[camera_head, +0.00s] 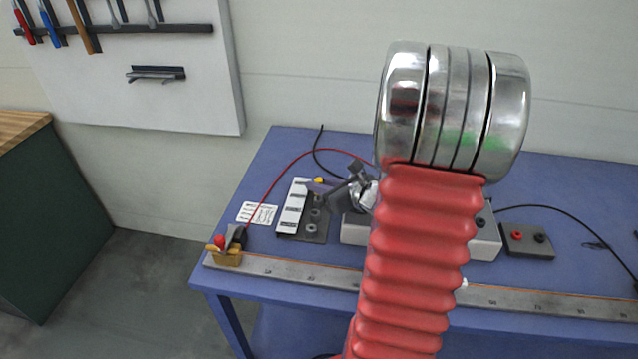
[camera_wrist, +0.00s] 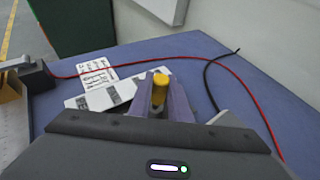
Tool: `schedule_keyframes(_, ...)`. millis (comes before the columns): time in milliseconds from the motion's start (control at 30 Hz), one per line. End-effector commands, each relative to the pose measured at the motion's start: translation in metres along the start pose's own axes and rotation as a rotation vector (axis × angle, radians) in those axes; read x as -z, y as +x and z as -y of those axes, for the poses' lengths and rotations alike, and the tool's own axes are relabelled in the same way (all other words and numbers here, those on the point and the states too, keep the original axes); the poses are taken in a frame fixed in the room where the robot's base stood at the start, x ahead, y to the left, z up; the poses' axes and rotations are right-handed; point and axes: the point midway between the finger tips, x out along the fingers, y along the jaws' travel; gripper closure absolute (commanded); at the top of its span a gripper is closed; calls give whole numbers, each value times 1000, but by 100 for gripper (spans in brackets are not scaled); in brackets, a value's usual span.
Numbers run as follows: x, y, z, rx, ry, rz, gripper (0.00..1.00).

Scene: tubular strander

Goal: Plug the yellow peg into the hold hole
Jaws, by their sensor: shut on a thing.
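My gripper (camera_wrist: 158,104) is shut on the yellow peg (camera_wrist: 160,80), whose round yellow top shows between the two purple-grey fingers in the wrist view. In the head view my gripper (camera_head: 322,187) is small, just left of my arm, and a bit of the yellow peg (camera_head: 319,180) shows at it. A dark plate (camera_head: 318,238) with several round holes and a white label strip (camera_head: 291,209) lies on the table below the gripper. The label words are too small to read, so I cannot tell which hole is the hold hole. The peg's lower end is hidden.
The blue table (camera_head: 272,168) also bears a printed card (camera_head: 257,213), a grey box (camera_head: 486,240), a small two-socket box (camera_head: 527,243) and a long metal ruler (camera_head: 300,275). A red cable (camera_head: 285,168) and a black cable (camera_wrist: 208,82) run nearby. My red arm hides the middle.

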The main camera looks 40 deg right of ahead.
Motion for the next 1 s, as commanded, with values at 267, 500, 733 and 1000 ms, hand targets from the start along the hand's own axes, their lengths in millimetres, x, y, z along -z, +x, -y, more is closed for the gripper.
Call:
schedule_keyframes(267,2,0,0,0,1,-2,69)
schedule_keyframes(500,3,0,0,0,2,-3,61)
schedule_keyframes(733,3,-3,0,1,2,-4,61)
schedule_keyframes(1000,2,-32,1,5,0,-1,61)
